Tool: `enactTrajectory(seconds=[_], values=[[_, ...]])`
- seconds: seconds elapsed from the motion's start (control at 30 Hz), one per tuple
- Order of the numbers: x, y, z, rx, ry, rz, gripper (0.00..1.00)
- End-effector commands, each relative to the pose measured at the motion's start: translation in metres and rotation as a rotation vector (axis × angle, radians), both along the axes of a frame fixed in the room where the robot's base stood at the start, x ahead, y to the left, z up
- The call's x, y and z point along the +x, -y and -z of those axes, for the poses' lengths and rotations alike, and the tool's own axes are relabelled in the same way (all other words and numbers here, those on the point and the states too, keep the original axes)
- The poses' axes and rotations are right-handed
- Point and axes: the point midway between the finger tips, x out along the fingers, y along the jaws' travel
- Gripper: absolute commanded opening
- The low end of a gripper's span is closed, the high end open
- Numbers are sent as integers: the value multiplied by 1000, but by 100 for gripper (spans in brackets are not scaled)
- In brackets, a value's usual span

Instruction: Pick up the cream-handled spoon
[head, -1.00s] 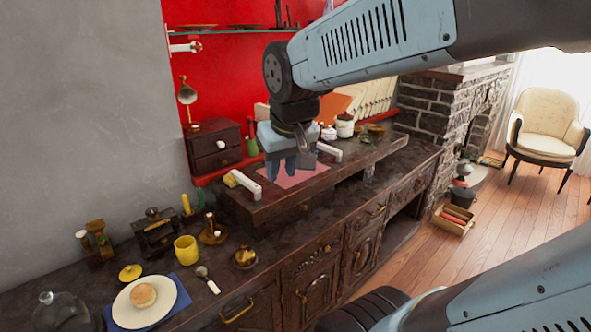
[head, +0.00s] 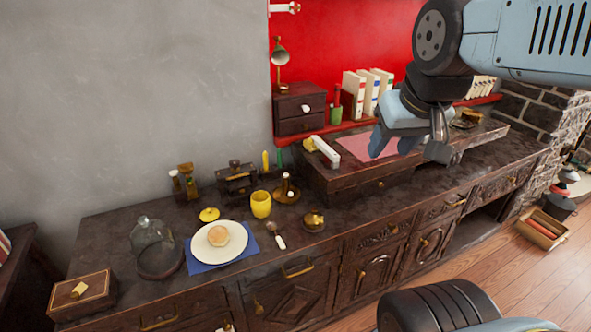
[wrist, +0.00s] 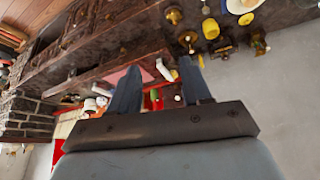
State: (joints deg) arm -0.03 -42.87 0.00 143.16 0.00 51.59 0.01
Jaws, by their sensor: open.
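The cream-handled spoon (head: 280,242) lies on the dark wooden counter in the head view, its pale handle toward the front edge and its dark bowl toward the yellow cup (head: 261,204). It lies right of the white plate (head: 203,250) and left of a small brass pot (head: 313,221). My gripper (head: 410,146) is open and empty, above the raised shelf well to the right of the spoon. Its two fingers (wrist: 158,74) also show spread apart in the wrist view. I cannot clearly pick out the spoon in the wrist view.
A bun (head: 219,236) sits on the plate, over a blue napkin (head: 198,268). A glass dome (head: 156,248) and a wooden box (head: 82,295) stand farther left. A candle holder (head: 286,190) stands behind the spoon. The raised shelf (head: 325,181) is right of it.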

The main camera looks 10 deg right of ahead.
Motion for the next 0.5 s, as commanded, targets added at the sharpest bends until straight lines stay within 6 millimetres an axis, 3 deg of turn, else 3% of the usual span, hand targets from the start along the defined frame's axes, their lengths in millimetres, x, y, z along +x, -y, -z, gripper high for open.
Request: enactTrajectory(seconds=[0.17, 0.5], values=[[16, -5, 5, -1, -26, -13, 48], [82, -30, 35, -12, -126, -66, 48]])
